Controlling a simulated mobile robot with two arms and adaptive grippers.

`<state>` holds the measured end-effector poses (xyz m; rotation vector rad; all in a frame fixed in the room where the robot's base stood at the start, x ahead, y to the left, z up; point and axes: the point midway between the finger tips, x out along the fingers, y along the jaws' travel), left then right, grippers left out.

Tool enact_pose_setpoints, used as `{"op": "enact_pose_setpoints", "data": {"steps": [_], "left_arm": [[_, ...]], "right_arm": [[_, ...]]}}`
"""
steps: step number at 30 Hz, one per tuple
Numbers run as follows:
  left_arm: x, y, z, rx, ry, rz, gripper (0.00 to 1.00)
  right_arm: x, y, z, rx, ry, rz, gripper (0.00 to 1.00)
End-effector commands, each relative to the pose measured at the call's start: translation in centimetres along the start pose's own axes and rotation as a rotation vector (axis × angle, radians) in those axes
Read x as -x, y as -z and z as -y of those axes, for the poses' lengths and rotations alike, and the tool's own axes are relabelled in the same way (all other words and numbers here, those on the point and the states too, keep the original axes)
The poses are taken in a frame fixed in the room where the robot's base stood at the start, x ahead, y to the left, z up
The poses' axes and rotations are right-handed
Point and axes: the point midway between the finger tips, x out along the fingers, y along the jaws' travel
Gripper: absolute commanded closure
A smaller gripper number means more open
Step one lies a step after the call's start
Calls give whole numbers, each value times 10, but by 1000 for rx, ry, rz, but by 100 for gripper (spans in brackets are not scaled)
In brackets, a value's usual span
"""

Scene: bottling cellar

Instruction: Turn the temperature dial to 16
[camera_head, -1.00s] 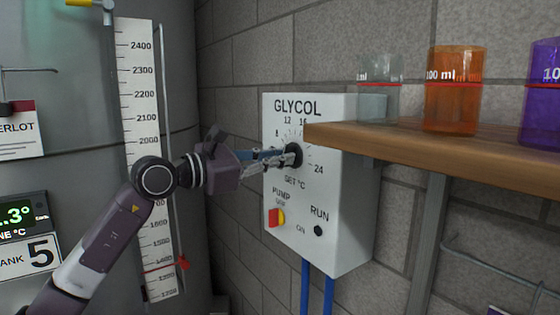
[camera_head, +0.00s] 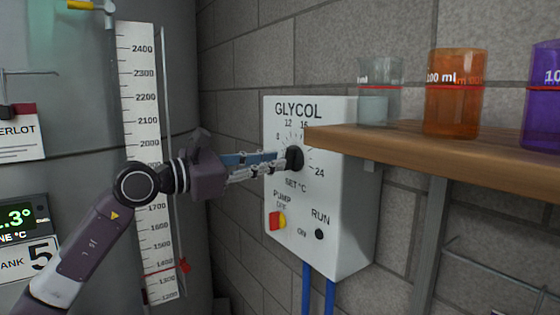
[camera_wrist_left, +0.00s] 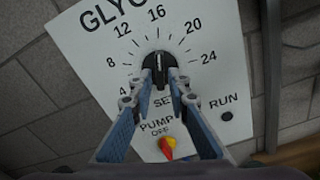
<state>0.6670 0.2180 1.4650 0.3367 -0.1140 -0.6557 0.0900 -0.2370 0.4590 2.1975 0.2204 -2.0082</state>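The temperature dial is a black round knob (camera_head: 294,158) on the front of the white GLYCOL box (camera_head: 340,225). In the wrist view the dial (camera_wrist_left: 158,68) has a raised grip bar with a pale mark facing up, roughly toward the 16. Numbers from 4 to 24 ring it. My left gripper (camera_head: 279,165) is level with the dial, its fingertips close in front of it. In the wrist view the fingers (camera_wrist_left: 159,72) stand on either side of the grip bar with a small gap; contact is not clear. My right gripper is not in view.
A wooden shelf (camera_head: 450,150) with beakers juts out right of the dial, partly hiding the box. A red and yellow pump switch (camera_head: 276,220) sits below the dial. A steel tank with a level scale (camera_head: 140,95) stands left, behind my left arm.

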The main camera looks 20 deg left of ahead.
Motion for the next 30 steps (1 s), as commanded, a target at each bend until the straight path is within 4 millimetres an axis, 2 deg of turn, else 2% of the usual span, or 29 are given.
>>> {"op": "enact_pose_setpoints", "data": {"steps": [1, 6, 12, 18, 30], "left_arm": [[13, 2, -2, -1, -4, -4, 84], [51, 2, -1, -1, -4, -5, 84], [78, 2, -1, 1, -2, -3, 84], [88, 0, 0, 1, 0, 0, 84], [88, 0, 0, 1, 0, 1, 84]], "right_arm": [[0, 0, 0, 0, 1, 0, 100], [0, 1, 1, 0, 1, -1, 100], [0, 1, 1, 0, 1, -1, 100], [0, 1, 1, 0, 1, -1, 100], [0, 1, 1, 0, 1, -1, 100]]}}
